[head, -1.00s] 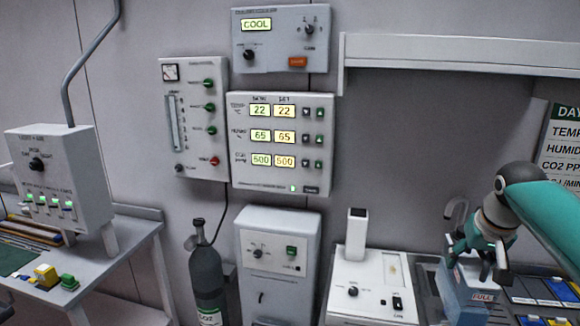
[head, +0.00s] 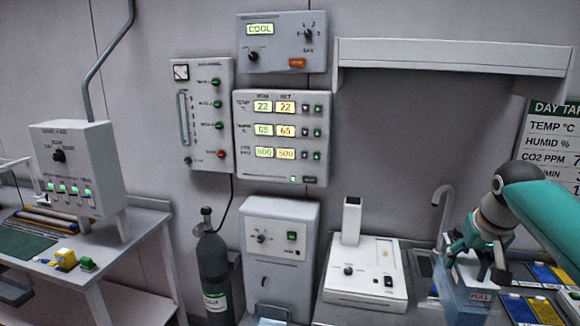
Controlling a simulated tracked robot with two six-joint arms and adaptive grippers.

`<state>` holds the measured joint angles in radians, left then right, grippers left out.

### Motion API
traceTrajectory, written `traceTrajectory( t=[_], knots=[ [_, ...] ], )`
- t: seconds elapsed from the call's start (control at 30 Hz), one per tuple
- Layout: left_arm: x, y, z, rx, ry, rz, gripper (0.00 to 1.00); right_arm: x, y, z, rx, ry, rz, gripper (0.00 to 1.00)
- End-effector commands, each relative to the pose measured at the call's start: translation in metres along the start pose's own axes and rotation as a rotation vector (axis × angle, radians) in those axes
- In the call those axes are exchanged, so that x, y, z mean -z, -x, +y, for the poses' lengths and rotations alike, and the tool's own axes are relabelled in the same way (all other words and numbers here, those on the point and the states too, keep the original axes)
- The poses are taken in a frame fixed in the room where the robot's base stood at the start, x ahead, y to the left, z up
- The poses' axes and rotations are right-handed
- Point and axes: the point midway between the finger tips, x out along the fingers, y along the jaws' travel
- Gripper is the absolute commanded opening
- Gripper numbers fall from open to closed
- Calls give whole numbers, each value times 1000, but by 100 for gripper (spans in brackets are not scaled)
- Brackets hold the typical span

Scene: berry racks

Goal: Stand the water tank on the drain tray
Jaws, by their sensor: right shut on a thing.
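The tank's lower end is cut off by the frame edge. A dark grey strip (head: 422,264) beside the hooked grey tap (head: 440,205) may be the drain tray; the tank and arm hide much of that area, so I cannot tell. My left gripper is not in view.
A white device (head: 365,280) with a raised block stands left of the tank. Blue and yellow packs (head: 545,275) lie to the right. A wall shelf (head: 450,57) hangs above. A gas cylinder (head: 212,265) and a bench (head: 130,232) are at left.

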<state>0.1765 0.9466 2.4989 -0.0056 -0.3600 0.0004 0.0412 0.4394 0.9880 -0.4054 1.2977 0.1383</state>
Motion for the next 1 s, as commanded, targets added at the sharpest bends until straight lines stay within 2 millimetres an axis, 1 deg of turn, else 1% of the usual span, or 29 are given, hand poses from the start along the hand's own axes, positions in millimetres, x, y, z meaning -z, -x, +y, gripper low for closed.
traceTrajectory(
  t=[0.23, 0.33, 0.43, 0.57, 0.67, 0.77, 0.8, 0.9, 1.0],
  knots=[
    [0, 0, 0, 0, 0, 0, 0, -9, -9, -13, 12, 30, 0, 0],
    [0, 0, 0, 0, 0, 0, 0, -16, -16, -19, 18, 45, -2, 0],
    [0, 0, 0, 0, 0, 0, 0, -23, -25, -25, 27, 65, -1, 0],
    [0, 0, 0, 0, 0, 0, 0, -38, -45, -35, 40, 99, -5, 0],
    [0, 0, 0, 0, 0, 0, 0, -56, -69, -46, 53, 128, -9, 0],
    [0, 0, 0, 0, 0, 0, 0, -80, -100, -60, 67, 163, -9, 0],
    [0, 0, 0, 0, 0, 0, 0, -90, -112, -66, 74, 177, -9, 0],
    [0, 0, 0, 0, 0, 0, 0, -117, -141, -82, 88, 213, -9, 0],
    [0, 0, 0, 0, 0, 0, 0, -143, -162, -97, 102, 243, -8, 0]
  ],
)
